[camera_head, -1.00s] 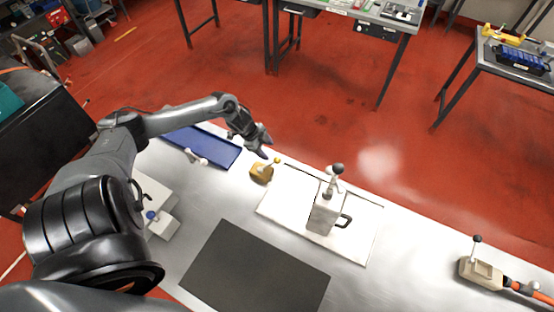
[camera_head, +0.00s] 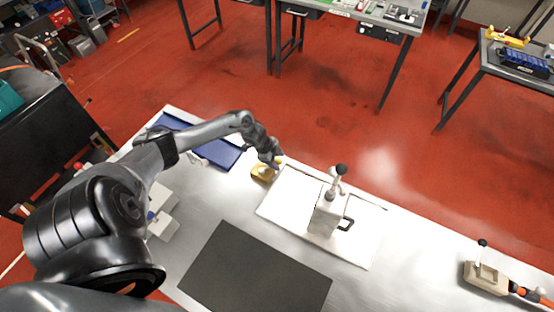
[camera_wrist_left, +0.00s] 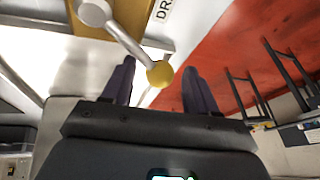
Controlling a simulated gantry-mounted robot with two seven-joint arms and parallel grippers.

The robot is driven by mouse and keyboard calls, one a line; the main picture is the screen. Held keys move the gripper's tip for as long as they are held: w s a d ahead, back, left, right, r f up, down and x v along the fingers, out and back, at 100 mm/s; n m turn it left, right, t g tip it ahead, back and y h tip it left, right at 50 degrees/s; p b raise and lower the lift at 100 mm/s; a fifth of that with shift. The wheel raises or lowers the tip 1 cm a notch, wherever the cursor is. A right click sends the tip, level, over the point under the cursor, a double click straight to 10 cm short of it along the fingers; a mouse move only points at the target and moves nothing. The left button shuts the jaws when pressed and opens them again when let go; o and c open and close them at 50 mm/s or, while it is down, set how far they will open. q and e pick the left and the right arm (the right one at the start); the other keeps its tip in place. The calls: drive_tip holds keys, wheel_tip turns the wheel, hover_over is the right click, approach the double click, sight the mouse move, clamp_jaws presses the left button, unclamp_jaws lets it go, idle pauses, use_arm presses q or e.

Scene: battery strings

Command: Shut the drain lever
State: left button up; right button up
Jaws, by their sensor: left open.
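The drain lever is a grey rod with a yellow ball knob (camera_wrist_left: 160,74) on a yellow-ochre base (camera_head: 263,173) at the table's far edge. In the left wrist view its rod slants up left to a round grey pivot (camera_wrist_left: 94,12), beside a label reading "DR". My left gripper (camera_wrist_left: 160,90) is open, with its two dark fingers either side of the yellow knob. In the head view the gripper (camera_head: 274,162) is right over the lever and hides part of it. My right gripper is not in view.
A white tray (camera_head: 275,205) holds a grey box (camera_head: 328,214) with a black-knobbed lever, right of the drain lever. A blue tray (camera_head: 222,154) lies left, partly under my arm. A dark mat (camera_head: 255,270) lies in front. A beige lever unit (camera_head: 485,278) stands far right.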

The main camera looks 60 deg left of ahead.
use_arm(q)
clamp_jaws()
idle(0.4)
